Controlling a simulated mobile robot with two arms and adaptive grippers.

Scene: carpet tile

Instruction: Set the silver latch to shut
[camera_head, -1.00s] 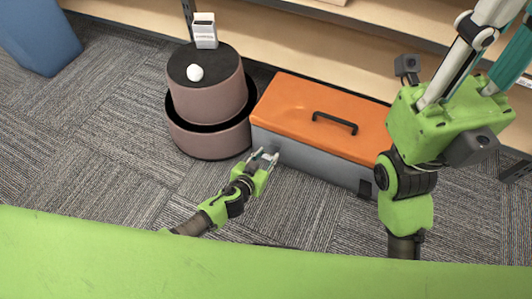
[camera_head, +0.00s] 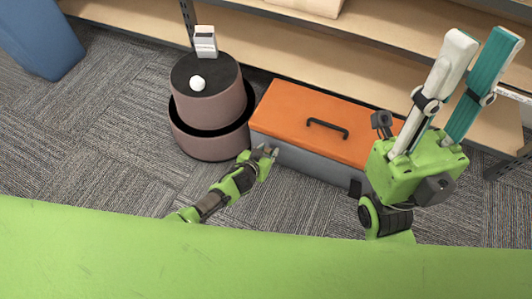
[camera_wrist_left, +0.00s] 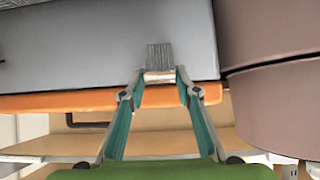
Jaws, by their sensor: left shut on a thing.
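A toolbox with an orange lid (camera_head: 330,115) and a grey body (camera_head: 310,165) stands on the carpet, lid closed. In the left wrist view, which looks upside down, the silver latch (camera_wrist_left: 160,57) is a small ribbed plate on the grey front, near the lid's edge. My left gripper (camera_head: 266,150) is at the left end of the toolbox front. In the left wrist view its fingertips (camera_wrist_left: 160,77) are shut on the latch's silver end. In the head view the gripper largely hides the latch. My right gripper (camera_head: 468,78) is raised at the right, fingers apart and empty.
A round brown two-tier stand (camera_head: 207,105) is close beside the toolbox's left end, with a white ball (camera_head: 198,84) and a small white box (camera_head: 205,41) on top. Wooden shelves (camera_head: 345,50) are behind. A blue bin (camera_head: 38,38) stands far left. Carpet at left is clear.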

